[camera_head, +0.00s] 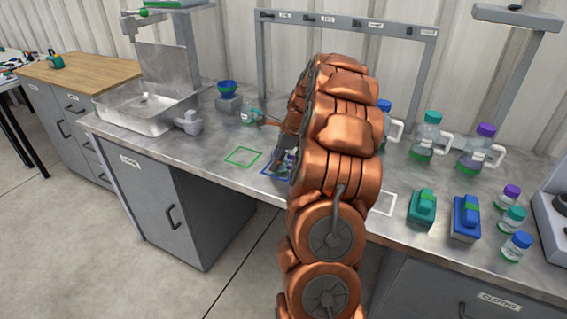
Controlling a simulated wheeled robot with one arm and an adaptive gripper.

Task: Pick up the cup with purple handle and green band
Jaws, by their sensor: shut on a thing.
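My gripper (284,163) is low over the bench beside the blue outlined square, partly hidden behind my copper arm. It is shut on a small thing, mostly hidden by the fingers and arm. I cannot make out its handle or band. No cup with a purple handle and green band shows clearly elsewhere.
Behind and right of my arm stand jugs with a green lid (424,138) and a purple lid (475,147). Green (423,207) and blue (465,217) boxes and small jars (512,219) are at right. A metal sink (145,103) is at left. A green outlined square (243,157) is empty.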

